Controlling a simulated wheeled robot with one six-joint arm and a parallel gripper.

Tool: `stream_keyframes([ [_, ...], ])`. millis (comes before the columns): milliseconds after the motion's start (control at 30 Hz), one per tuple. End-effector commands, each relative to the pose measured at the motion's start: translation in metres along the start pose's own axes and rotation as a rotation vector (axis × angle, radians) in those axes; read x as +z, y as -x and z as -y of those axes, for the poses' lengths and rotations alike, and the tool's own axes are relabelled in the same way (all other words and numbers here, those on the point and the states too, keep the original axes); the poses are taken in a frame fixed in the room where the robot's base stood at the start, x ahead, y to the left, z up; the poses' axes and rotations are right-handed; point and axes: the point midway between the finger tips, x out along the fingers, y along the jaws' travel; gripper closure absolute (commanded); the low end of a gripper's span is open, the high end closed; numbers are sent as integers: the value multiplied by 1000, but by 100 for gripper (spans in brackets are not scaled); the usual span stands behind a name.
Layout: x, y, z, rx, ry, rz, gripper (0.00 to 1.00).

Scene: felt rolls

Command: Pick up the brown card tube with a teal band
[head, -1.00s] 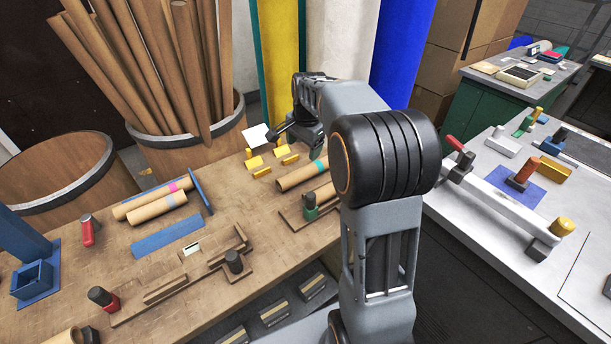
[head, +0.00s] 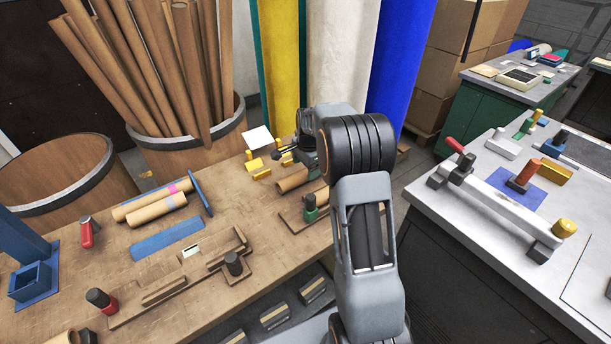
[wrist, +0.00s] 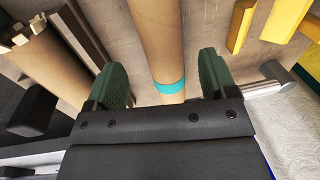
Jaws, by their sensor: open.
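The brown card tube (head: 292,181) lies on the wooden bench beneath my gripper (head: 299,155). In the head view my gripper and arm hide its teal band. In the wrist view the tube (wrist: 153,35) runs from the top edge down between my two green fingers, and its teal band (wrist: 170,87) shows near the gripper body. My gripper (wrist: 163,65) is open, with a finger on each side of the tube and a visible gap at each. I cannot tell how far the fingertips are above the bench.
Yellow pieces (head: 262,174) and a white card (head: 258,138) are near my gripper. A dark wooden rail (head: 298,221) lies in front.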

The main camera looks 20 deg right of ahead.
Motion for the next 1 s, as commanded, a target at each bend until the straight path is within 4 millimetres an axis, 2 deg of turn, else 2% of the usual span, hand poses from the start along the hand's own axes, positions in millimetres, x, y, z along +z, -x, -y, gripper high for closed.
stream_keyframes([
  [200, -1, -30, 2, 3, 1, 2, 22],
  [300, -1, -39, 2, 1, 1, 1, 22],
  [633, -1, -44, 2, 0, 1, 0, 22],
  [1000, -1, -44, 2, 0, 1, 0, 56],
])
